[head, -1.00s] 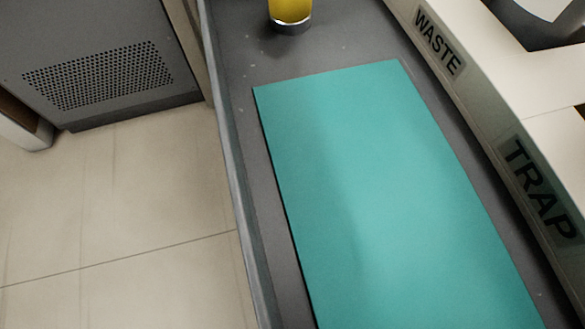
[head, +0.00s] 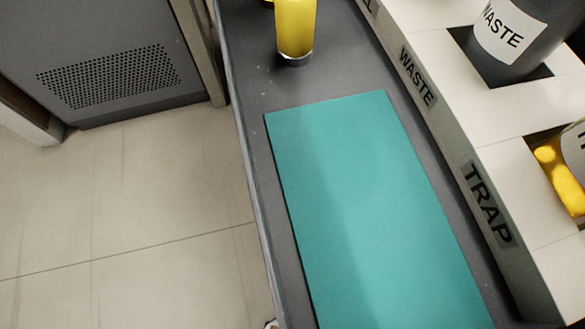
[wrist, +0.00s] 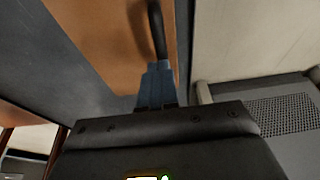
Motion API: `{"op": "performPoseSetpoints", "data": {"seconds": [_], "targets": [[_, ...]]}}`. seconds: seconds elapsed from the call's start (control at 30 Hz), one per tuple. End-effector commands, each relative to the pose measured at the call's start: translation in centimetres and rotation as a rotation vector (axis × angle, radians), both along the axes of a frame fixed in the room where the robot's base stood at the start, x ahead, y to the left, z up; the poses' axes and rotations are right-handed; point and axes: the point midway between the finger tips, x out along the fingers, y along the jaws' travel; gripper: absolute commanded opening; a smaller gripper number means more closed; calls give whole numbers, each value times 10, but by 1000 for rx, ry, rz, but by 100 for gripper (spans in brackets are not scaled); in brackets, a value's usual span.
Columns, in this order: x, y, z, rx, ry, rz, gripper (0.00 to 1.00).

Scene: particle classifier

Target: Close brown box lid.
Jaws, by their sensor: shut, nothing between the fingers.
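A flat brown panel (wrist: 105,40) fills the upper left of the wrist view; it may be the brown box's lid, but its edges are cut off and I cannot tell whether it is open. A black, bar-like part (wrist: 157,30), perhaps a handle, shows in front of its right side. My gripper (wrist: 157,68) points up in the wrist view, its blue-grey fingers together and empty. Their tips appear close to the black part; I cannot tell whether they touch. The head view shows neither the gripper nor a brown box.
In the head view, a teal mat (head: 365,200) lies on the grey counter (head: 245,75), with a yellow cylinder (head: 295,28) behind it. A white rack (head: 520,170) labelled WASTE and TRAP runs along the right, holding a grey bin (head: 515,40). Open floor (head: 130,220) is at left.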

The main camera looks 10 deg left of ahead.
Motion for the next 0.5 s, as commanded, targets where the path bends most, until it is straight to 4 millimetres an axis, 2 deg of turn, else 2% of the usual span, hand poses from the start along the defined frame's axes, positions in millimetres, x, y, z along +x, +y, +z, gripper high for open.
{"op": "performPoseSetpoints", "data": {"seconds": [0.03, 0.1, 0.3, 0.5], "targets": [[2, -1, 15, 0, -1, -2, 0], [4, -3, 24, 0, -2, -3, 0], [-7, -10, 67, 1, -4, -4, 0], [-15, -16, 98, 0, -4, -5, 0]]}}
